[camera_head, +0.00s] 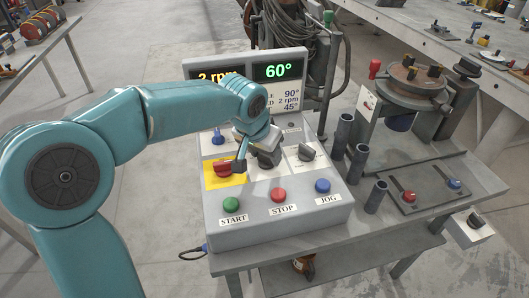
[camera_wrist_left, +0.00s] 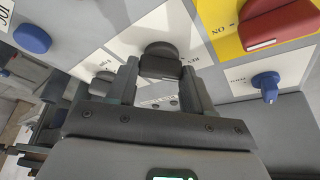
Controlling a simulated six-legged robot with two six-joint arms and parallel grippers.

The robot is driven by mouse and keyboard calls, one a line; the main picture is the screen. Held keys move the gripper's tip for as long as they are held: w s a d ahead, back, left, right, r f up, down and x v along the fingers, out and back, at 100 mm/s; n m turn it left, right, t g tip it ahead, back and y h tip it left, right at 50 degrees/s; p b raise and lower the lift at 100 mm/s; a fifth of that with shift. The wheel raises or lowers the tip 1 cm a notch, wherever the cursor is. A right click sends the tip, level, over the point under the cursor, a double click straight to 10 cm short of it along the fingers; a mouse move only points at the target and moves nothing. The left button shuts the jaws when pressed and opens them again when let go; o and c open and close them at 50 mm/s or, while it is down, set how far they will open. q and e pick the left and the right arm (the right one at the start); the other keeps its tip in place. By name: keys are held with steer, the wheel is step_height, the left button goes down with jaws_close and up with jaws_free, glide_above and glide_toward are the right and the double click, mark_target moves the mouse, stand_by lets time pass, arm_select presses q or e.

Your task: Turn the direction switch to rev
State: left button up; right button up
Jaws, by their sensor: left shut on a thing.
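The control box (camera_head: 245,228) stands on the grey table, with its panel facing up. The direction switch is a black rotary knob (camera_head: 266,160) on a white plate in the middle of the panel, partly covered by my left gripper (camera_head: 259,154). In the left wrist view the knob (camera_wrist_left: 160,60) sits between the two fingers of my left gripper (camera_wrist_left: 161,72), which is shut on it. Lettering beside the knob is partly hidden and too small to read surely. My right gripper is in neither view.
Green START (camera_head: 231,204), red STOP (camera_head: 278,195) and blue JOG (camera_head: 322,186) buttons line the front. The display (camera_head: 279,71) reads 2 rpm and 60°. Grey tubes (camera_head: 376,196) stand right.

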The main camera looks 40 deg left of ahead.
arm_select(q)
steer(key=shift+w, duration=0.1)
stand_by(0.3)
steer(key=o, duration=1)
steer(key=shift+o, duration=0.2)
steer(key=p+v, duration=0.2)
steer(key=v, duration=1.4)
steer(key=shift+r+p, duration=0.2)
steer(key=shift+p, duration=0.1)
